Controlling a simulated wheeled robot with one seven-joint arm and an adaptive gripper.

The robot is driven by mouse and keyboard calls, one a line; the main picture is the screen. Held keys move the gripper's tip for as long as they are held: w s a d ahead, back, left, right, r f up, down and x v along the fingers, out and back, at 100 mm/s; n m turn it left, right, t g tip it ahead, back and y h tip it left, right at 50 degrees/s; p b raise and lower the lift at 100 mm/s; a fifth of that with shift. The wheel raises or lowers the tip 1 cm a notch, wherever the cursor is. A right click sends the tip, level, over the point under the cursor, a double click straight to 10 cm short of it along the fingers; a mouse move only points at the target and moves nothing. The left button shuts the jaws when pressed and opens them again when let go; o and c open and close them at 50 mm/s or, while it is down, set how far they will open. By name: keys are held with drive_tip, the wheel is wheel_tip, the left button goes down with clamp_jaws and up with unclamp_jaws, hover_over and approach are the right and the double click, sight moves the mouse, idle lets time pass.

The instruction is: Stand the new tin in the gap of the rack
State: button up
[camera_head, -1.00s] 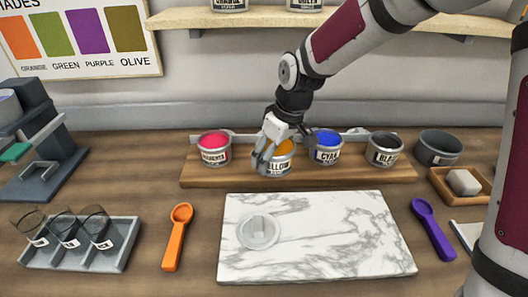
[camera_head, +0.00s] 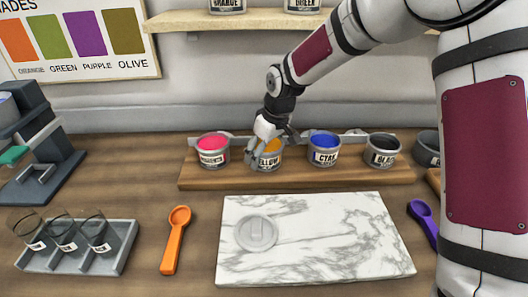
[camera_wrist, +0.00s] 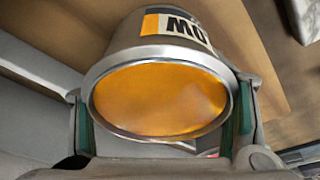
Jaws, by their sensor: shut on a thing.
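My gripper (camera_head: 262,143) reaches down from above and is shut on the yellow tin. In the wrist view the open tin (camera_wrist: 160,95) shows orange-yellow contents and part of its label. A gripper finger with a green pad lies on each side of its rim. The tin looks close to upright in the head view. Whether its base touches the rack cannot be told. A black tin (camera_head: 382,150) stands at the right end.
A marble slab (camera_head: 340,245) with a pale round lid (camera_head: 256,232) lies in front. An orange scoop (camera_head: 176,240) and a tray of glasses (camera_head: 85,262) are at left. A shelf (camera_head: 180,20) hangs above.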

drive_tip(key=shift+f, duration=0.1)
drive_tip(key=o, duration=1.6)
drive_tip(key=v, duration=1.2)
drive_tip(key=s+d+r+m+h, duration=0.2)
drive_tip(key=s+d+r, duration=0.4)
drive_tip(key=s, duration=0.3)
drive_tip(key=s+d+m, duration=0.2)
drive_tip(key=s+d, duration=0.1)
drive_tip(key=s, duration=0.5)
drive_tip(key=s+d+m+t, duration=0.1)
drive_tip(key=s+d+m, duration=0.1)
drive_tip(key=s, duration=0.6)
drive_tip(key=s+d+m, duration=0.3)
drive_tip(key=s+d, duration=0.1)
drive_tip(key=s, duration=0.4)
drive_tip(key=shift+s+d+r+t, duration=0.1)
drive_tip(key=shift+s+d+t, duration=0.1)
drive_tip(key=shift+t, duration=0.2)
